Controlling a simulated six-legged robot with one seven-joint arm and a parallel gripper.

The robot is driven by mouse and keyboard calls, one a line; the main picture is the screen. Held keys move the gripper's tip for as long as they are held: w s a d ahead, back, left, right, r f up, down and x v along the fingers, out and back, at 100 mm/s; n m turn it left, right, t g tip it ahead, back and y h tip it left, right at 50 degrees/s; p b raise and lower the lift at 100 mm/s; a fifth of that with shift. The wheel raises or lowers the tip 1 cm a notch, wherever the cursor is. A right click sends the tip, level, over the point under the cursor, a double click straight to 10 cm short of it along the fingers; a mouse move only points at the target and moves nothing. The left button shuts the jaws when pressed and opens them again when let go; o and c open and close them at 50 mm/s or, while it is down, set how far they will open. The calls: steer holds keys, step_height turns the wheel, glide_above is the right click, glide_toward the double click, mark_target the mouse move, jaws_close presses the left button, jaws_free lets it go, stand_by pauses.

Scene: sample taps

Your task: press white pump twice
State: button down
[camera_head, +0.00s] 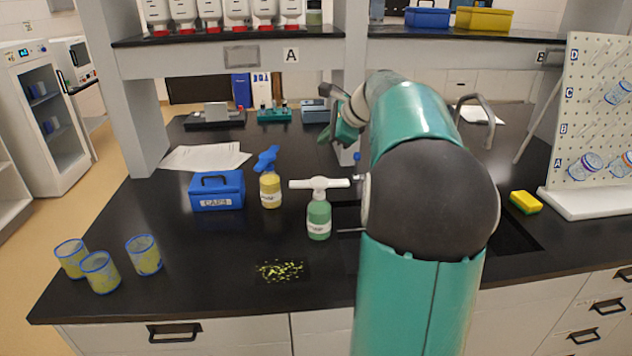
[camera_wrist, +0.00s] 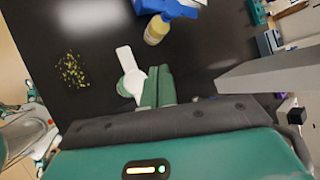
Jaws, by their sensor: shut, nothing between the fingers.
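The white pump (camera_head: 319,184) sits on top of a green, labelled bottle (camera_head: 319,220) that stands upright on the dark bench. Its nozzle bar points left. In the wrist view the white pump (camera_wrist: 130,74) is seen from above, just left of my fingertips, and hides most of its bottle. My gripper (camera_wrist: 159,72) is shut and empty, its two teal fingers together. The fingertips look close to the pump's right side in that picture; the height gap and any contact cannot be told. In the head view my arm covers the area right of the bottle.
A yellow spray bottle with a blue head (camera_head: 269,185) and a blue box (camera_head: 217,190) stand left of the pump. Yellow bits (camera_head: 281,271) lie in front. Several blue-rimmed cups (camera_head: 144,255) stand left. A shelf upright (camera_wrist: 270,68) is near my gripper's right side.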

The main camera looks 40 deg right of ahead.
mark_target(318, 180)
steer(key=shift+w+a+f, duration=0.1)
steer(key=shift+a+f, duration=0.05)
steer(key=shift+f, duration=2.05)
steer(key=shift+a+f, duration=0.1)
steer(key=shift+f, duration=2.1)
steer(key=shift+f, duration=0.4)
steer(key=shift+f, duration=0.9)
steer(key=shift+r, duration=1.3)
steer(key=shift+r, duration=2.55)
